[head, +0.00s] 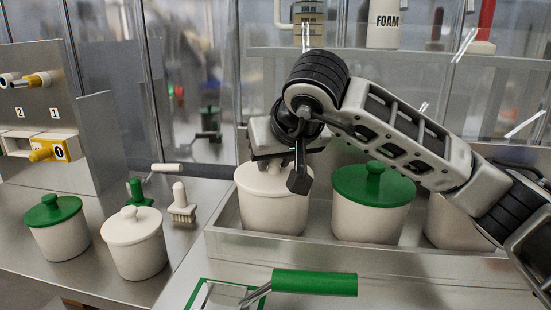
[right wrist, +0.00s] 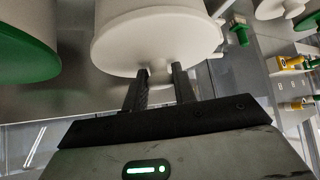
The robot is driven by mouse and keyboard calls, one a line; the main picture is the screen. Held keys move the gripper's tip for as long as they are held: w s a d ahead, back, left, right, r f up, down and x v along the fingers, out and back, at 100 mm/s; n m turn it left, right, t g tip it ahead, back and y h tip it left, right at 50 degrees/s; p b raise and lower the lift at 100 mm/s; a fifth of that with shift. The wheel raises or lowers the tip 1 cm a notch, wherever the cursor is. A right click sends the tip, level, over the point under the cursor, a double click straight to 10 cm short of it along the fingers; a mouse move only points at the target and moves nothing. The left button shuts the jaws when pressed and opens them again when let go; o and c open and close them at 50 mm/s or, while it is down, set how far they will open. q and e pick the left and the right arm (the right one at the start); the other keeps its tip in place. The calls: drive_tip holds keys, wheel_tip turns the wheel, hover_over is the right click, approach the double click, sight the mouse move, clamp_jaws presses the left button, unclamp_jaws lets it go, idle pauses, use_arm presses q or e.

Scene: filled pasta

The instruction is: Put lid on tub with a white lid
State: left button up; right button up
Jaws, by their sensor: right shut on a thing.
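My right gripper (head: 280,165) is shut on the knob of a white lid (head: 262,181) at the top of a white tub (head: 272,212) in the metal tray. The right wrist view shows the fingers (right wrist: 158,78) on either side of the knob, below the round white lid (right wrist: 158,38). The lid looks level and lies over the tub's mouth; I cannot tell whether it is fully seated, as the gripper hides part of it. Another tub (head: 135,252) with a white lid (head: 132,226) stands on the counter at the left. My left gripper is out of view.
A green-lidded tub (head: 372,205) stands right beside the held lid, and another tub (head: 450,226) is partly behind my right arm. A second green-lidded tub (head: 60,235) and brushes (head: 181,205) stand at the left. A green-handled tool (head: 314,283) lies in front of the tray (head: 300,248).

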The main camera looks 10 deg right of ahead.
drive_tip(key=o, duration=1.4)
drive_tip(key=shift+r, duration=0.1)
drive_tip(key=shift+r+p, duration=2.55)
drive_tip(key=shift+r, duration=0.9)
clamp_jaws()
